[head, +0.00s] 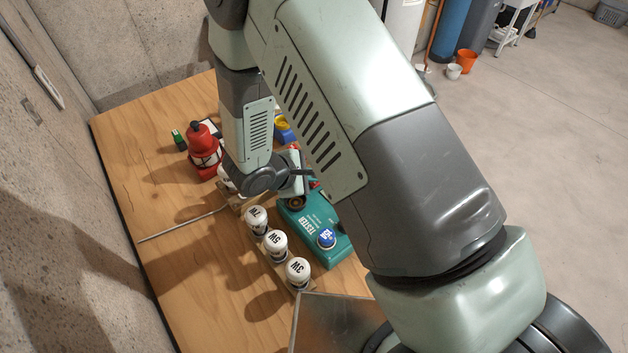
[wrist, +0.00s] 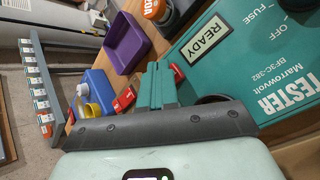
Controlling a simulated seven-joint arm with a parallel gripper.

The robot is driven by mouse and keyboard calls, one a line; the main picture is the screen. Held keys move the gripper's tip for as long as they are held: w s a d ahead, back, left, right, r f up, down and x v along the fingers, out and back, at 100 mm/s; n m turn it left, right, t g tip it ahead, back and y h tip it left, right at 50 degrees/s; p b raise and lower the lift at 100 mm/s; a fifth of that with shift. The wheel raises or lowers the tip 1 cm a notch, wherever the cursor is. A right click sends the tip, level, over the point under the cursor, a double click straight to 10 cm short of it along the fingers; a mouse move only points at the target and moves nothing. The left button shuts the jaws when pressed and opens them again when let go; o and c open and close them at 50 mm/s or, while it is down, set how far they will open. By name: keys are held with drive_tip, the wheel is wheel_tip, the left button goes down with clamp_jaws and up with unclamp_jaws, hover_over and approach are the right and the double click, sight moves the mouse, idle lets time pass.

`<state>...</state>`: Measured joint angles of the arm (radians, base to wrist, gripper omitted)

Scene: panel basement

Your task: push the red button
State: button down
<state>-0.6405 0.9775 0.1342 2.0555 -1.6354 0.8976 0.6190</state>
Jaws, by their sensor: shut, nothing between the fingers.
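The teal tester (head: 318,222) stands on the wooden table, with a blue round part on its top. In the wrist view the tester (wrist: 238,62) fills the right side, with a READY display. A small red part (head: 314,184) shows at the tester's far end, partly hidden by my arm; in the wrist view a red part (wrist: 178,72) shows just right of my fingers. I cannot tell whether it is the red button or whether my fingers touch it. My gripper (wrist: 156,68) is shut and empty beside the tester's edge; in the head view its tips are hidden.
A purple bin (wrist: 128,43), a blue container (wrist: 98,90) and a red object (wrist: 123,98) lie left of my fingers. The table's left side is mostly clear.

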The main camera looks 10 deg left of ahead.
sight(312, 184)
drive_tip(key=shift+f, duration=0.3)
drive_tip(key=shift+r, duration=0.1)
idle(0.4)
drive_tip(key=shift+r, duration=0.8)
drive_tip(key=shift+r, duration=2.5)
